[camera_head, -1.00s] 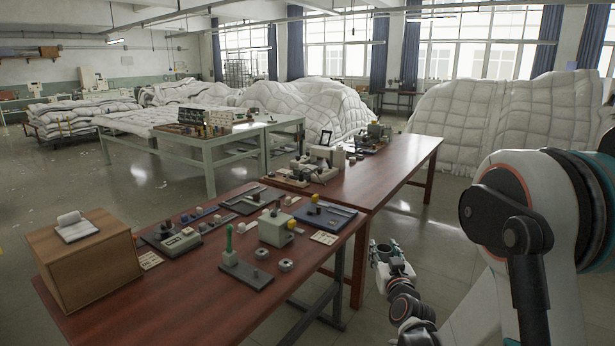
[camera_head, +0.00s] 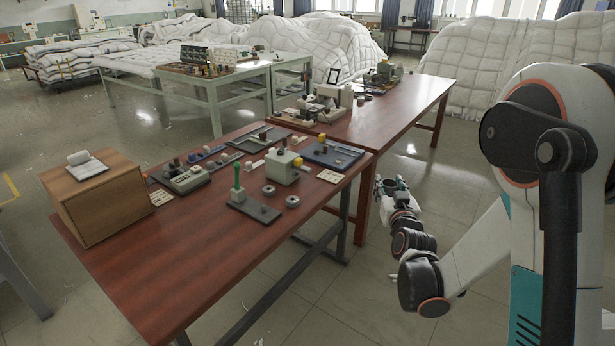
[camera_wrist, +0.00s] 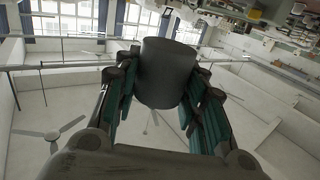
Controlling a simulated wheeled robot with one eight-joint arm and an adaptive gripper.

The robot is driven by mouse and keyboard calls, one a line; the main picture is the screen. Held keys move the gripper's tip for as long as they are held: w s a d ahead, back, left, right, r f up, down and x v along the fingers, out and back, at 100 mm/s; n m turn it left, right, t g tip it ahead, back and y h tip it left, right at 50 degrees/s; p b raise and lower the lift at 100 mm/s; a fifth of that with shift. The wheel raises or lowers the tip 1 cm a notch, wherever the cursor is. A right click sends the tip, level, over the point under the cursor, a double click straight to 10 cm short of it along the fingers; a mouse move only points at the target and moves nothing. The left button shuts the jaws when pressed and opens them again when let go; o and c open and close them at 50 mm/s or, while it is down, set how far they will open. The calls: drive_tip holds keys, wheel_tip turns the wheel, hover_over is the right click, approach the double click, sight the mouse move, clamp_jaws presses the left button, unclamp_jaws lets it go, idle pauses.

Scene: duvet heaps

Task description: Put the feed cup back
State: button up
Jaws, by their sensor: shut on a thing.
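My gripper (camera_wrist: 162,95) is shut on a dark grey, round-walled cup (camera_wrist: 166,72), which fills the middle of the wrist view between the green-padded fingers. In the head view, my gripper (camera_head: 390,188) is beyond the right edge of the near red-brown table (camera_head: 215,235), over the open floor. The cup is small there and partly hidden by the fingers.
A wooden box (camera_head: 97,195) stands at the left. The front of the table is bare. White duvet heaps (camera_head: 540,75) lie behind.

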drive_tip(key=w+a+f+n+g+y, duration=0.1)
drive_tip(key=w+f+n+g+y, duration=0.1)
drive_tip(key=w+f+n+y, duration=0.2)
drive_tip(key=w+f+n+g+y, duration=0.2)
drive_tip(key=w+f+n+y, duration=0.2)
drive_tip(key=f+y, duration=0.4)
drive_tip(key=shift+w+a+f+n+g, duration=0.4)
drive_tip(key=shift+w+f, duration=0.35)
drive_tip(key=shift+f, duration=1.7)
